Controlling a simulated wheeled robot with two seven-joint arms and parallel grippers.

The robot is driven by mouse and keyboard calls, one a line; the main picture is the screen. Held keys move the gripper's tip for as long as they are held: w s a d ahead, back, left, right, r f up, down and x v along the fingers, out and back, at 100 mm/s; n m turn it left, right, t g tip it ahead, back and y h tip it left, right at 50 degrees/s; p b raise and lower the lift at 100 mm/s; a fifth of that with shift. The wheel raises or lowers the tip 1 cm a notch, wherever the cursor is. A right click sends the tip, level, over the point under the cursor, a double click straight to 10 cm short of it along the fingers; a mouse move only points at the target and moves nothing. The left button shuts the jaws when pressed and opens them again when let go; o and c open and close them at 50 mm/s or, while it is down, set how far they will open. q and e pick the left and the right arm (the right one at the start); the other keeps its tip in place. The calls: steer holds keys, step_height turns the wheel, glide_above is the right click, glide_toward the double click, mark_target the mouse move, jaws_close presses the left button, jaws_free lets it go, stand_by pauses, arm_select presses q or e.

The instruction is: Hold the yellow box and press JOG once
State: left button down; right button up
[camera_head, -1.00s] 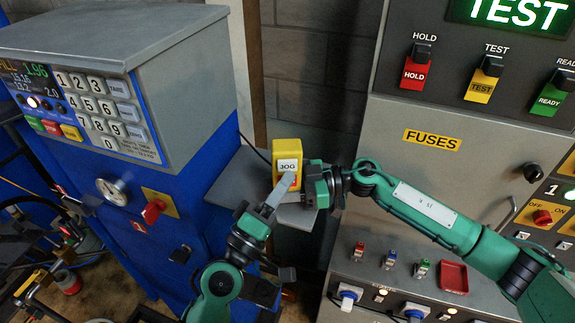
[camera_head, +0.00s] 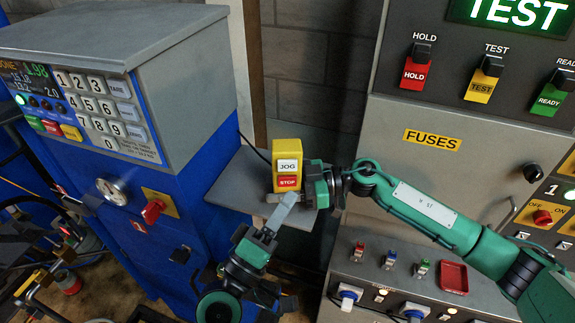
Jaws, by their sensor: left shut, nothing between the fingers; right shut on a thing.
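The yellow box (camera_head: 287,146) is upright above the grey shelf between the two cabinets. Its front carries a white JOG button (camera_head: 288,166) and a red STOP button (camera_head: 287,182), both uncovered. My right gripper (camera_head: 303,186) is shut on the box from its right side; its fingers are largely hidden. My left gripper (camera_head: 287,202) is shut and empty, with its tip just below the STOP button, in front of the box's lower part. I cannot tell whether it touches the box.
The blue scales (camera_head: 180,195) stand at left, with a keypad (camera_head: 100,110) and a display (camera_head: 35,70) that appears to read DONE 4.98. A grey shelf (camera_head: 232,185) lies beside the box. The grey fuse cabinet (camera_head: 440,165) is at right.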

steer(key=o, duration=0.8)
steer(key=shift+o, duration=0.2)
steer(key=shift+d, duration=0.1)
